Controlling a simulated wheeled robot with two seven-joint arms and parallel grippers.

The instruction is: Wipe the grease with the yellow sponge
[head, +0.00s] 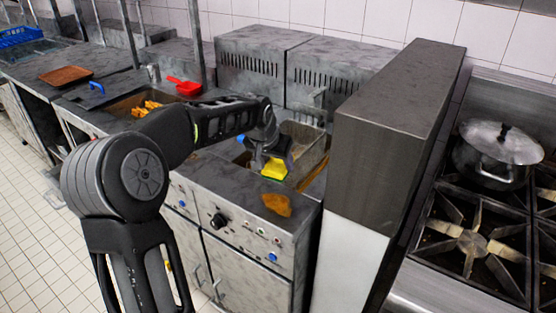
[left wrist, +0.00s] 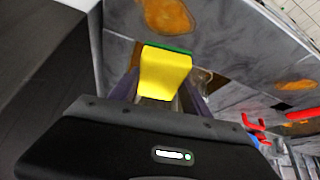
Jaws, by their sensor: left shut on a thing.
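The yellow sponge (head: 274,169) is held by my left gripper (head: 270,157) above the fryer's front counter. In the left wrist view the sponge (left wrist: 165,74) sits between the fingers and shows a green edge. An orange-brown grease patch (head: 277,204) lies on the counter near its front edge, just below and right of the sponge in the head view. The patch (left wrist: 168,16) shows beyond the sponge in the left wrist view, apart from it in the picture. Another orange-brown patch (left wrist: 297,85) shows at the right there. My right gripper is not in view.
A fryer basket (head: 303,146) stands right behind the gripper. A tall steel-topped partition (head: 388,130) rises close on the right, with a lidded pot (head: 492,158) on the stove beyond. A red scoop (head: 185,86) and a brown tray (head: 66,75) lie to the left.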

